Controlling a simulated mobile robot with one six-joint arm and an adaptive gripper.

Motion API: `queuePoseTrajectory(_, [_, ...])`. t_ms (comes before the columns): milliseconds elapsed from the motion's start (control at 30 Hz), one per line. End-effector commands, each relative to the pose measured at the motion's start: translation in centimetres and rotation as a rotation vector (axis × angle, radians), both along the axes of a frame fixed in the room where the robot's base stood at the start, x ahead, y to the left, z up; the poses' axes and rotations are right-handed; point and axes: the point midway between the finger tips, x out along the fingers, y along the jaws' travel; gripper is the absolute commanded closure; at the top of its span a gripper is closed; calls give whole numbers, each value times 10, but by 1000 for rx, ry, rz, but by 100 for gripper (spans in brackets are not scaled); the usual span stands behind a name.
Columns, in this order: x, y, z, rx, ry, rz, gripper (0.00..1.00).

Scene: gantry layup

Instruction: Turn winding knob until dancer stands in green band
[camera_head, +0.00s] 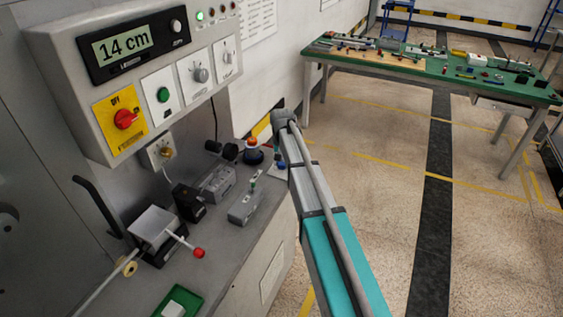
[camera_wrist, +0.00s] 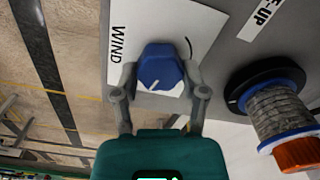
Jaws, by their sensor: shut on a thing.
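The blue winding knob (camera_wrist: 160,63) stands on a white plate (camera_wrist: 190,22) lettered "WIND" in the wrist view. A short white pointer line on its face points toward the lower left, and a black arc is printed beside it. My gripper (camera_wrist: 161,76) is shut on the knob, with one grey finger on each side. I cannot pick out a dancer or a green band in either view.
A grey wound spool (camera_wrist: 277,112) with a black flange and orange end stands right of the knob. In the head view, a control panel (camera_head: 60,52) carries a display (camera_head: 123,44) reading "14 cm". A green-topped table (camera_head: 430,68) stands beyond open floor.

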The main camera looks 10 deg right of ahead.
Motion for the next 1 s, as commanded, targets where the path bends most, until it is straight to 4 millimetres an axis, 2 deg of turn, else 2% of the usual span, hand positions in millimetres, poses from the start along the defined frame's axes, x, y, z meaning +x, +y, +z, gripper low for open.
queuePoseTrajectory(400, [0, 1, 0, 2, 0, -264, 92])
queuePoseTrajectory(967, [0, 1, 0, 2, 0, -311, 92])
queuePoseTrajectory(1000, [0, 1, 0, 2, 0, -311, 39])
